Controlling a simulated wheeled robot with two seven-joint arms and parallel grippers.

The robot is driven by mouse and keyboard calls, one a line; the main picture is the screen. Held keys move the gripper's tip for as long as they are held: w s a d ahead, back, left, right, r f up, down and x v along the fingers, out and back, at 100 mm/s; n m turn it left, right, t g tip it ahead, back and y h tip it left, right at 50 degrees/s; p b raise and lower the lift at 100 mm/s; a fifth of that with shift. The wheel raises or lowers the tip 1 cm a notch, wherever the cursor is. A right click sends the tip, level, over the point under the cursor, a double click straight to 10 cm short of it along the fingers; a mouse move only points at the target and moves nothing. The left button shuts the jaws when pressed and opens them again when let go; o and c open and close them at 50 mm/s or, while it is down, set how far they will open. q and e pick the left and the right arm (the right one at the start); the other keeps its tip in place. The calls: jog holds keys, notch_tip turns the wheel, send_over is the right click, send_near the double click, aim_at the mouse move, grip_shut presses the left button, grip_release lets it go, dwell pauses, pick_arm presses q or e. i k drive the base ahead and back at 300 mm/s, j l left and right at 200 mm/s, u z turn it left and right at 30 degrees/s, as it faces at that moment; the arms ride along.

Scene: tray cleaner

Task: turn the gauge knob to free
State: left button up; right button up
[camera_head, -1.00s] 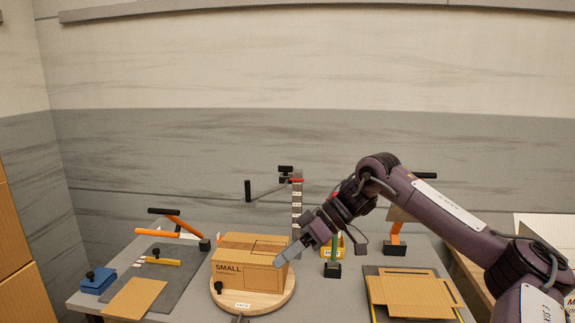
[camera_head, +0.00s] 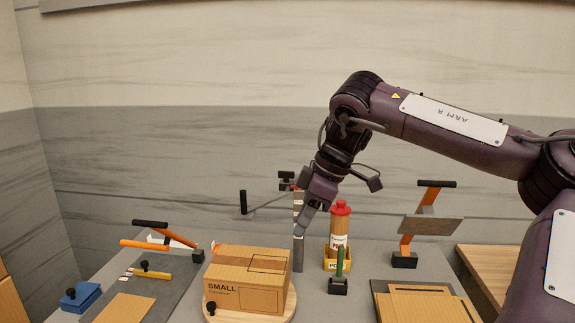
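The gauge post (camera_head: 298,256) is a grey upright strip with white marks, standing behind the box. A thin bar runs left from its top to a black upright handle (camera_head: 243,202). A black knob-like part (camera_head: 286,180) sits at the post's top, near a bit of red. I cannot tell which setting the knob is at. My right gripper (camera_head: 301,228) points down in front of the post's upper part, just below the knob, and hides part of it. Its fingers overlap in this view, so their opening and any contact are unclear. My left gripper is not in view.
A cardboard box (camera_head: 247,271) marked SMALL stands on a round wooden turntable (camera_head: 291,306). Right of the post are a red-capped bottle (camera_head: 340,226), a green-handled tool (camera_head: 339,263) and an orange-handled stand (camera_head: 406,240). Flat cardboard (camera_head: 425,304) lies at front right.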

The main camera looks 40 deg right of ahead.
aim_at(286, 175)
jog(key=i+l, duration=0.4)
jog(key=l, duration=0.15)
jog(key=i+l, duration=0.35)
jog(key=l, duration=0.2)
jog(key=i+l, duration=0.4)
jog(key=l, duration=0.15)
